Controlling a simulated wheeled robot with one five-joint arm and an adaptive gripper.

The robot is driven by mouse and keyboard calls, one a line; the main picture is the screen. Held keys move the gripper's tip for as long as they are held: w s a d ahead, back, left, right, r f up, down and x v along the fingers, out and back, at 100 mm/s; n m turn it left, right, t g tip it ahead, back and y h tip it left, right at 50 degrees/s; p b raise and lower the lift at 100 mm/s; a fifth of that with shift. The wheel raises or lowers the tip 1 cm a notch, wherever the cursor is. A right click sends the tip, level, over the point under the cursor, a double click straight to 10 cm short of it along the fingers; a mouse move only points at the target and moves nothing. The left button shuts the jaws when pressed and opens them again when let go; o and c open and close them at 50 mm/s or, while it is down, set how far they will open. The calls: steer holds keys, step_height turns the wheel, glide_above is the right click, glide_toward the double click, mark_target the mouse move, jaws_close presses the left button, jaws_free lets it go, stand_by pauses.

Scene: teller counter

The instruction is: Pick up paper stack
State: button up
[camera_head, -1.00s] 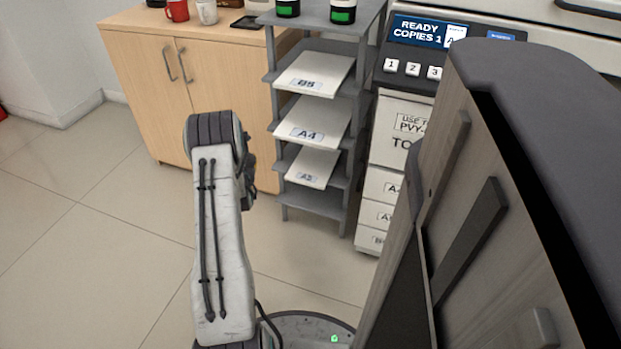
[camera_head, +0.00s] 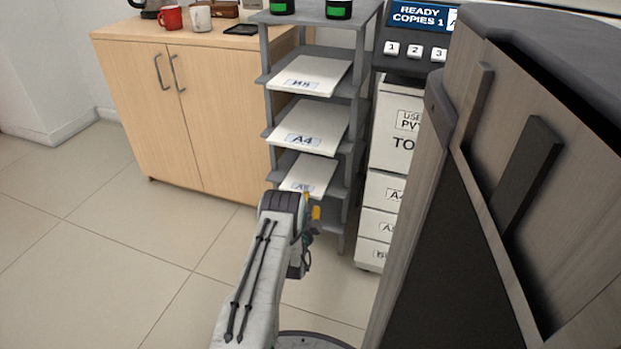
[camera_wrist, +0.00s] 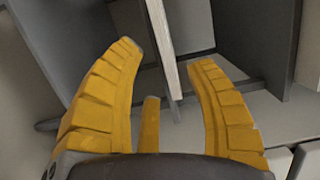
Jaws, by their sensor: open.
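Three white paper stacks lie on separate levels of the grey shelf rack (camera_head: 362,60) in the head view. The top one is labelled B5 (camera_head: 318,70), the middle one A4 (camera_head: 320,118), and the lowest (camera_head: 318,172) has a label too small to read surely. My gripper (camera_wrist: 167,55) is open, its yellow fingers spread in the wrist view. A pale strip (camera_wrist: 160,35), perhaps a stack's edge, shows between and beyond the fingertips; contact cannot be told. In the head view a bit of yellow finger (camera_head: 315,212) shows beside the lower shelf, just below the lowest stack.
A wooden cabinet (camera_head: 215,125) with a red mug (camera_head: 171,17) and a white mug (camera_head: 201,18) stands left of the rack. A copier (camera_head: 400,125) stands right of it. Grey shelf panels (camera_wrist: 250,40) surround the fingers closely. The floor at left is clear.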

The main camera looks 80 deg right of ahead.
steer(key=shift+s+d+r+b, duration=0.15)
steer(key=shift+d+b, duration=0.9)
steer(key=shift+d, duration=1.2)
jaws_close()
steer(key=shift+r, duration=0.15)
